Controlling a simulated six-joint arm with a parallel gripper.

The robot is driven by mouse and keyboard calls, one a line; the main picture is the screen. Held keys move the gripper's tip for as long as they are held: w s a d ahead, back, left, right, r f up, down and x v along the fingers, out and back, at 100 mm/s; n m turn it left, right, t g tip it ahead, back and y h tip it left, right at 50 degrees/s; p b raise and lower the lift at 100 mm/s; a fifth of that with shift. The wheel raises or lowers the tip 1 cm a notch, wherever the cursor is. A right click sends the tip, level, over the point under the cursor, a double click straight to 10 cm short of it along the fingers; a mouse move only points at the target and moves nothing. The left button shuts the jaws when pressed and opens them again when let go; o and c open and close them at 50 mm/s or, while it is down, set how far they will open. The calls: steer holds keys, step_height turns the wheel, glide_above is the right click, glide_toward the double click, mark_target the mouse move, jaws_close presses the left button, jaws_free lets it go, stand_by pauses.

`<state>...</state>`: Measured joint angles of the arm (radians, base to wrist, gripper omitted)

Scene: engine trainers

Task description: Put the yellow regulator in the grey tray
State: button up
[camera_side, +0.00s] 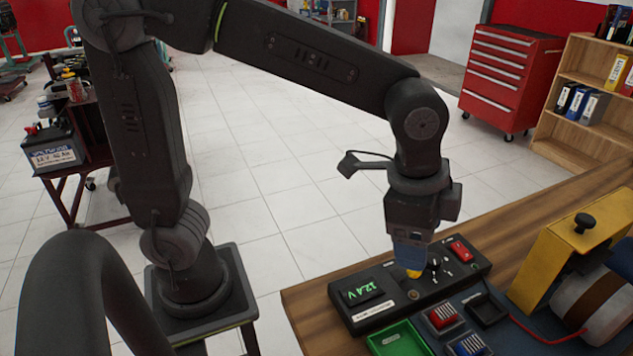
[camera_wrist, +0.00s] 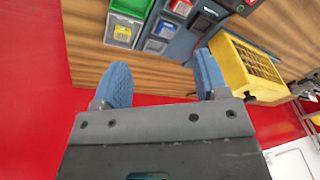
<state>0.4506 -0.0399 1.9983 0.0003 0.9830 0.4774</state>
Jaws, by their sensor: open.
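In the wrist view a small yellow block (camera_wrist: 123,31), which looks like the yellow regulator, lies inside the grey tray (camera_wrist: 109,39) near the top left. Neither shows clearly in the side view. My gripper (camera_wrist: 163,78) is open, with its two blue fingers apart and bare wood showing between them. The grey tray lies beyond the fingertips in that view. In the side view my gripper (camera_side: 411,264) points down above the black panel. A small yellow patch shows at its tips there; I cannot tell what it is.
The black panel (camera_side: 375,312) with a lit display lies on the wooden bench. A green tray (camera_side: 400,340), a red block (camera_side: 442,317), a blue block (camera_side: 468,345) and a black socket (camera_side: 488,309) are in front. A yellow housing (camera_side: 565,255) stands tall at right.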

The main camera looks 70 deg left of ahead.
steer(key=s+a+n+t, duration=0.1)
steer(key=s+a+n, duration=0.4)
steer(key=a, duration=0.2)
steer(key=s+a+r+n+t+y, duration=0.1)
steer(key=s+a+n, duration=0.3)
steer(key=a, duration=0.4)
steer(key=shift+s+r+n+t, duration=0.25)
steer(key=shift+s+n+t, duration=0.1)
steer(key=shift+n+t, duration=0.45)
